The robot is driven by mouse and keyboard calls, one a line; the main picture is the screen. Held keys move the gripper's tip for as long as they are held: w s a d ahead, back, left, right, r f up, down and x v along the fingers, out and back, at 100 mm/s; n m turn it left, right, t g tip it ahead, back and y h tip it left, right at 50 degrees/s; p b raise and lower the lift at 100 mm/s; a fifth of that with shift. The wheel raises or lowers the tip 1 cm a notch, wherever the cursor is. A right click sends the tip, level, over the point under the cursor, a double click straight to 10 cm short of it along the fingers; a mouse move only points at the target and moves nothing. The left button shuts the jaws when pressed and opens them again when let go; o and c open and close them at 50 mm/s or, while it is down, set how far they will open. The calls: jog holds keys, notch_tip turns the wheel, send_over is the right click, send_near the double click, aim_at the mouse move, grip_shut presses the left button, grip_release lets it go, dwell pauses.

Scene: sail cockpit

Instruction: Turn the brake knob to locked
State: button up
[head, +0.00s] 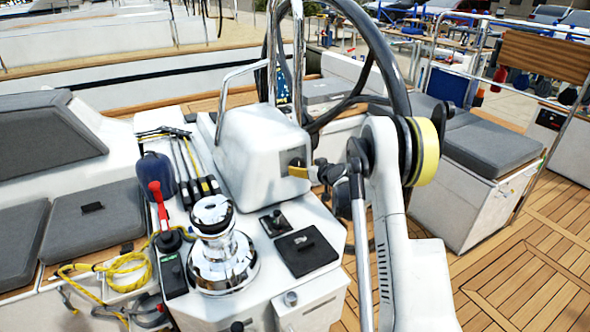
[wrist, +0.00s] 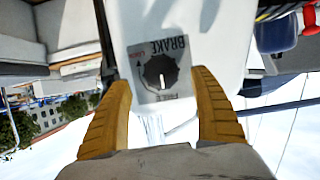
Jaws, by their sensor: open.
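The brake knob (wrist: 160,72) is round and black, on a grey plate lettered BRAKE that appears upside down in the wrist view. Its white pointer mark points down in that picture, towards a partly legible label at the plate's lower edge. Small red lettering is at the plate's upper left. My gripper (wrist: 161,82) is open and empty, its yellow fingers either side of the knob, apart from it. In the head view, my gripper (head: 300,172) is at the side of the white pedestal (head: 252,150); the knob is mostly hidden there.
The steering wheel (head: 385,50) and metal rails rise behind the pedestal. A chrome winch (head: 218,255) and a red-handled lever (head: 158,205) stand at the front left. A yellow rope (head: 120,272) lies left of them. Open teak deck (head: 530,255) is at the right.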

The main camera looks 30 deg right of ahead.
aim_at(299, 165)
jog(key=b+x, duration=0.1)
jog(key=x, duration=0.4)
jog(key=shift+w+a, duration=0.1)
jog(key=shift+w, duration=0.05)
jog(key=c, duration=1.2)
